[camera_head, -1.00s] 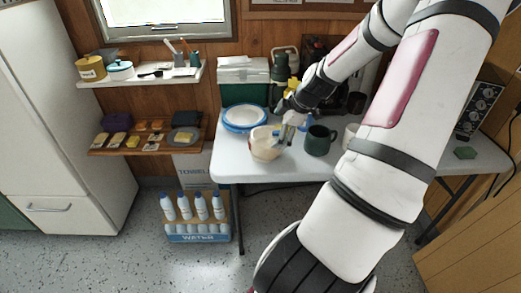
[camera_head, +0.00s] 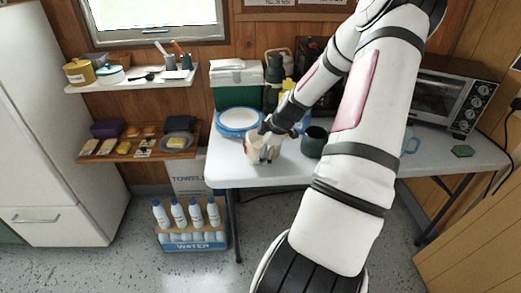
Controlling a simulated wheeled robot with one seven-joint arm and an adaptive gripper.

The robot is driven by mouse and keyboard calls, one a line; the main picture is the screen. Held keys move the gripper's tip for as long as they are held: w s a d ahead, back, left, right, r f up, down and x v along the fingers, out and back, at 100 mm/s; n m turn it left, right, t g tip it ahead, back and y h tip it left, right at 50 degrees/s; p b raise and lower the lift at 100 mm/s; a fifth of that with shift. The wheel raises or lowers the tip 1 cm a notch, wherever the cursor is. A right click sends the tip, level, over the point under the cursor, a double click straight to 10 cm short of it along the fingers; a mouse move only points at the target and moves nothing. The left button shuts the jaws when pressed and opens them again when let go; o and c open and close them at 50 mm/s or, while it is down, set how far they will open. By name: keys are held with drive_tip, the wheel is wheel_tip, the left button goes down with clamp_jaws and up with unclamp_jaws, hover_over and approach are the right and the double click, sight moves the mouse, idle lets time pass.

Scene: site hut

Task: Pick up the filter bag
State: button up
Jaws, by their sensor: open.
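A cream, rounded thing (camera_head: 252,151) stands near the front left edge of the white table (camera_head: 230,178). It may be the filter bag or a bowl; at this size I cannot tell. My gripper (camera_head: 268,156) is open, with its fingers pointing down at the right part of the cream thing and hiding some of it. Whether the fingers touch it is not clear. I see nothing held between them.
A blue-rimmed white plate stack (camera_head: 238,120) stands just behind. A green cooler box (camera_head: 238,84) and a toaster oven (camera_head: 445,100) stand further back. Free tabletop lies in front of the mug.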

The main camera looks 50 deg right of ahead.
drive_tip(key=shift+c, duration=0.2)
drive_tip(key=c, duration=1)
drive_tip(key=shift+o, duration=0.2)
drive_tip(key=shift+r, duration=0.1)
